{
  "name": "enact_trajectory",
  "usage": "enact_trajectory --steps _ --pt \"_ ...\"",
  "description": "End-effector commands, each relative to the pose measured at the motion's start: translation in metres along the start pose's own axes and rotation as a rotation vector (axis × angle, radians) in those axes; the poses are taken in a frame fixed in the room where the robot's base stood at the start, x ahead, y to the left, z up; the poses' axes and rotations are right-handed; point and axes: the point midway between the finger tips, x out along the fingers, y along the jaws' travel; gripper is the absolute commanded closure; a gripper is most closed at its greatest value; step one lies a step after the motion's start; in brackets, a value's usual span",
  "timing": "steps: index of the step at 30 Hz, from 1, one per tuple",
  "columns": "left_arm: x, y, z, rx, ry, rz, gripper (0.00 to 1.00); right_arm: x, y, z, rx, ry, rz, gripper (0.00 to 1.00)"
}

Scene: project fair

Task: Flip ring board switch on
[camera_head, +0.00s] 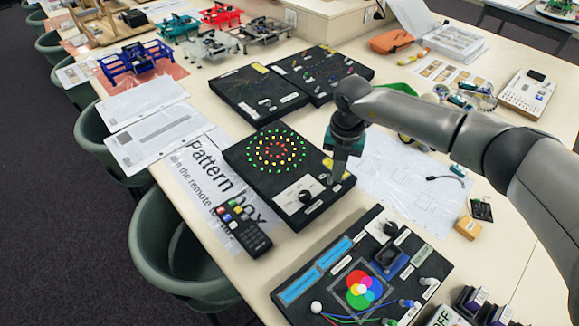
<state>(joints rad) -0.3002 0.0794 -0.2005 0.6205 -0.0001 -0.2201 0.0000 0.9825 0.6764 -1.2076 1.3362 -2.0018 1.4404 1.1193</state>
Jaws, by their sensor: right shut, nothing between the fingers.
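The ring board (258,183) is a black box near the middle of the table, with rings of green, yellow and red dots on its top. A white panel with a black knob (305,196) sits at its near corner, with a yellow label toward the right edge. My right gripper (333,181) points down over the board's right side, beside the knob panel. Its fingers are shut and empty. They hide the spot under them, so the switch and any contact with it cannot be made out. My left gripper is not in view.
A remote (250,237) lies on the Pattern box sheet (203,178) left of the board. A black colour-mixing board (320,262) stands in front. Two more black boards (258,95) are behind. White papers (415,188) lie to the right. Green chairs (172,235) line the left edge.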

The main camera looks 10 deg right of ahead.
Motion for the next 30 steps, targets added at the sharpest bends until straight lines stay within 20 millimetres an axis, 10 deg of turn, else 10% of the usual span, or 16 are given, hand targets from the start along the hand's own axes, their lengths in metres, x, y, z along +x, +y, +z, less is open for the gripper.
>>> enact_trajectory --steps 15,30 --pt "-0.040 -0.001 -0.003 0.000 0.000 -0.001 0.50 -0.044 -0.004 -0.002 0.002 0.001 -0.001 1.00" --pt "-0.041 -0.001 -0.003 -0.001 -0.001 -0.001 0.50 -0.044 -0.004 -0.002 0.001 0.001 -0.001 1.00"
